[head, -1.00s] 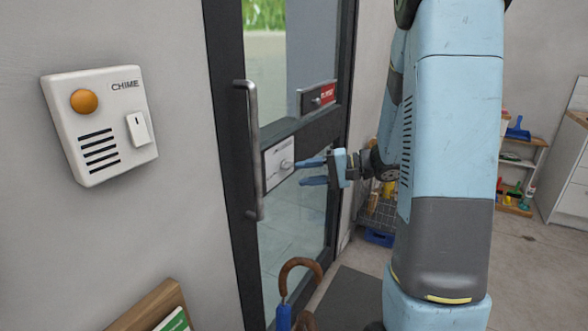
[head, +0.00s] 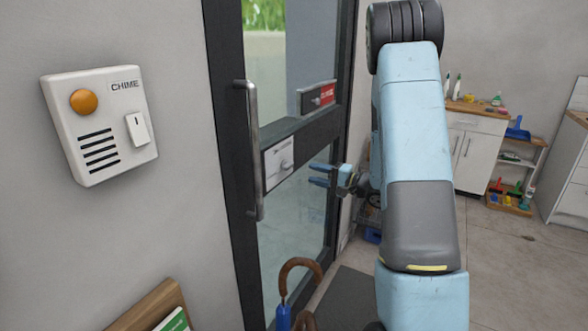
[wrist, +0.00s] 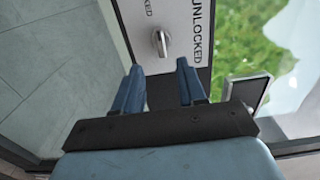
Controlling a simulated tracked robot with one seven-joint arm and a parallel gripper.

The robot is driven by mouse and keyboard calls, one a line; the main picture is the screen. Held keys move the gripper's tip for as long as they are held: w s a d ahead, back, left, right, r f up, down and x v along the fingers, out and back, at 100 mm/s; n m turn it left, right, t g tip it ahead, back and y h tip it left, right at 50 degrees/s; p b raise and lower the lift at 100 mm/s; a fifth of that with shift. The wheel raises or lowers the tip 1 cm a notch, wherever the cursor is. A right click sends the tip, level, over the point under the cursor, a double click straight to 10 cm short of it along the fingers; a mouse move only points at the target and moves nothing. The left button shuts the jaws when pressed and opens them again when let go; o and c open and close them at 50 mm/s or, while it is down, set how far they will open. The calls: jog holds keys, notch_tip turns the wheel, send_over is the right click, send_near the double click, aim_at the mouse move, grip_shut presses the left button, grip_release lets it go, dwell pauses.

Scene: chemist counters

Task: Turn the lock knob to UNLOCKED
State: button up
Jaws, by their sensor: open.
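The lock knob (head: 286,164) is a small grey turn knob on a white plate (head: 272,172) fixed to the dark door frame. In the wrist view the knob (wrist: 161,43) stands just beyond my fingertips, and the plate (wrist: 186,61) reads UNLOCKED on the right, with another, partly cut-off word on the left. The knob's raised grip lies roughly along the picture's vertical. My gripper (wrist: 160,70) is open, with its two blue fingers apart and nothing between them. In the head view my gripper (head: 318,175) is to the right of the knob, apart from it.
A long vertical door handle (head: 252,150) is left of the plate. A red sign (head: 320,95) hangs on the glass above. An umbrella with a brown crook handle (head: 300,264) stands below. A chime box (head: 100,125) is on the left wall.

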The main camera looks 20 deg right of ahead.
aim_at(291, 167)
jog(key=x, duration=0.9)
jog(key=shift+a, duration=0.1)
